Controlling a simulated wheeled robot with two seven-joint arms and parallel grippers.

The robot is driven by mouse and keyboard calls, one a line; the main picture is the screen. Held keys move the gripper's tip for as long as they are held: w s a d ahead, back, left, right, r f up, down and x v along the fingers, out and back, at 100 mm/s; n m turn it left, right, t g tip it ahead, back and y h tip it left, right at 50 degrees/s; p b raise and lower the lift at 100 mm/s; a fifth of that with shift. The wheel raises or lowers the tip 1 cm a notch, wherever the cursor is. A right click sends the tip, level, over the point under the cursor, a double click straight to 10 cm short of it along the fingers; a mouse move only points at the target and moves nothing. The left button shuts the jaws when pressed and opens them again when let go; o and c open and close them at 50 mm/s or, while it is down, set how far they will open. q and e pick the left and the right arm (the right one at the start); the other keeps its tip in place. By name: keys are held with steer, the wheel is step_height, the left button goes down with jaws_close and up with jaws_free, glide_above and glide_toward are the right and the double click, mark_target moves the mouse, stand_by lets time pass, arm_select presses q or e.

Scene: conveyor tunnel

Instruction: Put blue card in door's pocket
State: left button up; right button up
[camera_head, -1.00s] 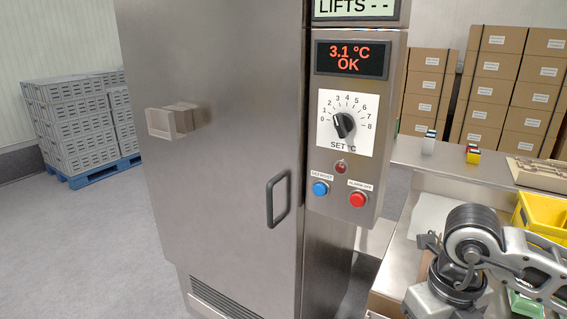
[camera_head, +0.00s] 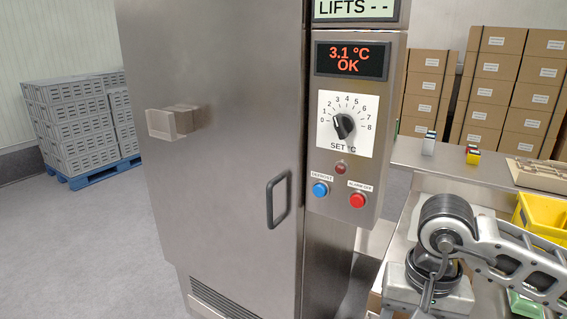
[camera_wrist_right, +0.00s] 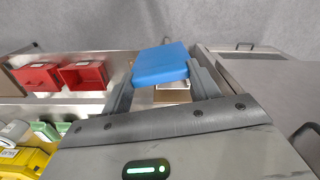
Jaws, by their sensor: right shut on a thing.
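The blue card (camera_wrist_right: 160,65) is held between the fingertips of my right gripper (camera_wrist_right: 163,82) in the right wrist view, seen as a flat blue slab. The head view does not show the card; it shows only my right arm at the lower right. The door's pocket (camera_head: 170,122) is a small pale holder on the left part of the steel door (camera_head: 225,90) in the head view, well left of my right arm. Its inside is hard to make out. The door is shut, with a dark handle (camera_head: 278,200) near its right edge. My left gripper is not in view.
A control panel (camera_head: 352,215) with a dial and buttons stands right of the door. A steel bench (camera_head: 440,155) with a yellow bin (camera_head: 540,217) is at the right. Red bins (camera_wrist_right: 82,75) show in the right wrist view. Floor at the left is clear before stacked grey crates (camera_head: 75,115).

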steer(key=n, duration=0.3)
steer(key=shift+a+n, duration=0.15)
steer(key=shift+n, duration=0.25)
steer(key=shift+r, duration=0.1)
